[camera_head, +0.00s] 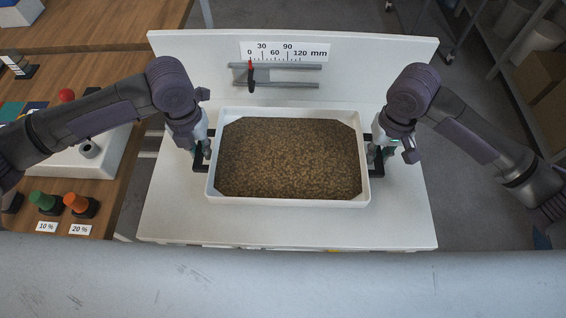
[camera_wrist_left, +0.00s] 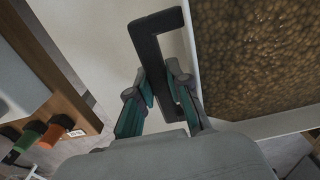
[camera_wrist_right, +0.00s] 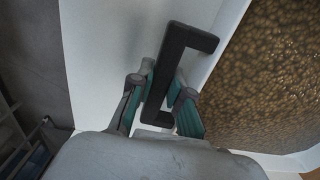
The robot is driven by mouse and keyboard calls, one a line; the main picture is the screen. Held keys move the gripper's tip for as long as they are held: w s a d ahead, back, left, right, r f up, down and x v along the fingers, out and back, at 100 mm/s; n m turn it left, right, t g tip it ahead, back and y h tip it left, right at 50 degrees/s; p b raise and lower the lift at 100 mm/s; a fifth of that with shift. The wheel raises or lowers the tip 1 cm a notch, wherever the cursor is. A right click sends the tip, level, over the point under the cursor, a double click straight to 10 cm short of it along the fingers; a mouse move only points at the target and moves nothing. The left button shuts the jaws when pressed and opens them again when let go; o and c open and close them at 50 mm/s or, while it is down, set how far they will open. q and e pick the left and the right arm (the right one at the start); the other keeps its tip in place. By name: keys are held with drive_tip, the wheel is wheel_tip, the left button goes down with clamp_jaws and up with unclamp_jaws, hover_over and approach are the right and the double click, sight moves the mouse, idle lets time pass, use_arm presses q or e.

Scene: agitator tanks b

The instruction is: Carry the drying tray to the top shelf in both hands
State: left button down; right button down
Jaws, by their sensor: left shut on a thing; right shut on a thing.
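The drying tray (camera_head: 290,201) is white with black side handles and is filled with brown granules. In the head view it is over a white surface; I cannot tell whether it rests on it or hangs just above. My left gripper (camera_head: 205,152) is shut on the tray's left handle (camera_wrist_left: 158,50), with its fingers on both sides of the bar in the left wrist view. My right gripper (camera_head: 376,155) is shut on the tray's right handle (camera_wrist_right: 170,65), also seen clasped in the right wrist view. No separate top shelf can be made out.
A white back panel (camera_head: 370,60) with a millimetre scale (camera_head: 285,53) and a red-black pointer (camera_head: 251,75) stands behind the tray. A wooden bench (camera_head: 110,190) with green (camera_head: 42,201) and orange (camera_head: 77,203) knobs is at left. A rack with boxes (camera_head: 548,85) stands at far right.

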sight(207, 166)
use_arm(q)
drive_tip(key=shift+r, duration=0.15)
use_arm(e)
drive_tip(key=shift+r, duration=0.2)
drive_tip(key=shift+f, duration=0.15)
